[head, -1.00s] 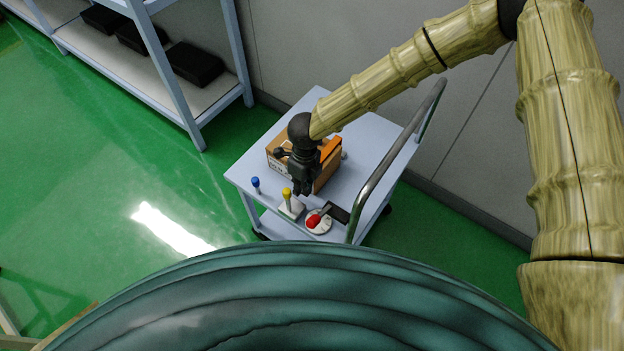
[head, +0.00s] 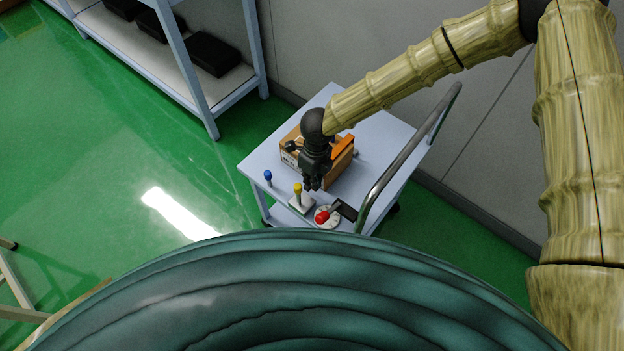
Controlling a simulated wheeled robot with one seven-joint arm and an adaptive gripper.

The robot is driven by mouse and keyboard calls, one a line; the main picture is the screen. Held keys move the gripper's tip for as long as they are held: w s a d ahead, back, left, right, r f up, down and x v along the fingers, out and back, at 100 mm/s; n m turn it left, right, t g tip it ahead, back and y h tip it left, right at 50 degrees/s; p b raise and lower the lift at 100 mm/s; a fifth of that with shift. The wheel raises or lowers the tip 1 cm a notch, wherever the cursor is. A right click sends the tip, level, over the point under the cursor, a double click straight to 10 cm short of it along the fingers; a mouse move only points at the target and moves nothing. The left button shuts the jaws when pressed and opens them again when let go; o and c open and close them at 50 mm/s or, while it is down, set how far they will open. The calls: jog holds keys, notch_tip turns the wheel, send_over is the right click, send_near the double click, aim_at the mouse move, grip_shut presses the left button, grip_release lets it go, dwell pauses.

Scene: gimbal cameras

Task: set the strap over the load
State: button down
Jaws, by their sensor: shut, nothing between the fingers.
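A cardboard box (head: 290,157), which seems to be the load, sits on the grey-blue cart (head: 386,135). An orange piece (head: 342,146), possibly the strap, shows at the box's right side; I cannot tell how it lies or whether it is fastened. My gripper (head: 313,187) is shut and empty, pointing down at the near side of the box. It hides the box's middle. I cannot tell whether it touches the box.
Near the cart's front edge stand a blue-topped peg (head: 268,176), a yellow-topped lever (head: 298,190) and a red knob (head: 322,217) on a white dial. A metal handle (head: 405,150) rises along the cart's right side. A shelf (head: 212,95) stands at the back left.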

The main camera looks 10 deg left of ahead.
notch_tip(320, 180, up, 11)
jog(key=b, duration=0.2)
dwell(0.4)
